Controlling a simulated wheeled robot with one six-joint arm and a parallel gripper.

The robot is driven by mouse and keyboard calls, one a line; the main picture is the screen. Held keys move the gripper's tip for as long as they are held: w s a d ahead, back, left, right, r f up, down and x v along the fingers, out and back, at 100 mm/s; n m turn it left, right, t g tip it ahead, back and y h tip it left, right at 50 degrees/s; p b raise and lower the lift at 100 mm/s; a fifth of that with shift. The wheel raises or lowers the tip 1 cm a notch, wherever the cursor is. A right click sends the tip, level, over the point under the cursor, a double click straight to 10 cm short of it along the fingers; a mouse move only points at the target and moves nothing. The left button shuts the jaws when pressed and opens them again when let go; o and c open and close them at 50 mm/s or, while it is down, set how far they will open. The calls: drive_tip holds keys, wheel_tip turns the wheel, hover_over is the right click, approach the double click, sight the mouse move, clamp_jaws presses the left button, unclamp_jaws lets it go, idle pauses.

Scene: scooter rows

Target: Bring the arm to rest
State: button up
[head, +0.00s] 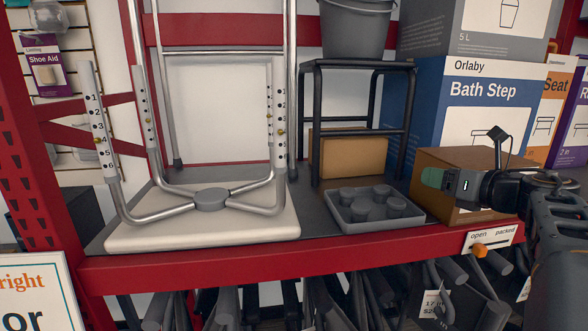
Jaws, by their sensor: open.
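My arm comes in from the right edge. My gripper (438,180) points left in front of a brown cardboard box (468,204) on the shelf. A green pad shows at its tip, and the jaws are open with nothing seen between them. The jaws are seen nearly side-on, so their gap is hard to make out. I cannot tell whether the gripper touches the box.
An orange knob (480,250) sits on an open/packed label. Handles crowd below.

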wheel_tip(320, 180, up, 6)
drive_tip(key=w+a+m+t+h+p, duration=0.2)
drive_tip(key=m+t+h+p, duration=0.15)
drive_tip(key=m, duration=0.65)
drive_tip(key=s+a+f+m+g+h+p, duration=0.1)
drive_tip(key=s+a+f+m+g+p, duration=0.2)
drive_tip(key=m, duration=0.6)
drive_tip(key=s+a+f+m+g+h+p, duration=0.1)
drive_tip(key=s+a+f+m+g+p, duration=0.2)
drive_tip(key=s+a+f+m+g, duration=0.3)
drive_tip(key=s+a+f+m+g+h+p, duration=0.1)
drive_tip(key=s+a+f+m+g+p, duration=0.1)
drive_tip(key=s+a+f+m+g, duration=0.3)
drive_tip(key=s+f+m, duration=0.4)
drive_tip(key=f+m, duration=0.2)
drive_tip(key=m, duration=0.2)
drive_tip(key=shift+s+a+f+p, duration=0.15)
drive_tip(key=shift+s+a+p, duration=0.15)
drive_tip(key=shift+a+p, duration=0.1)
drive_tip(key=shift+g, duration=0.25)
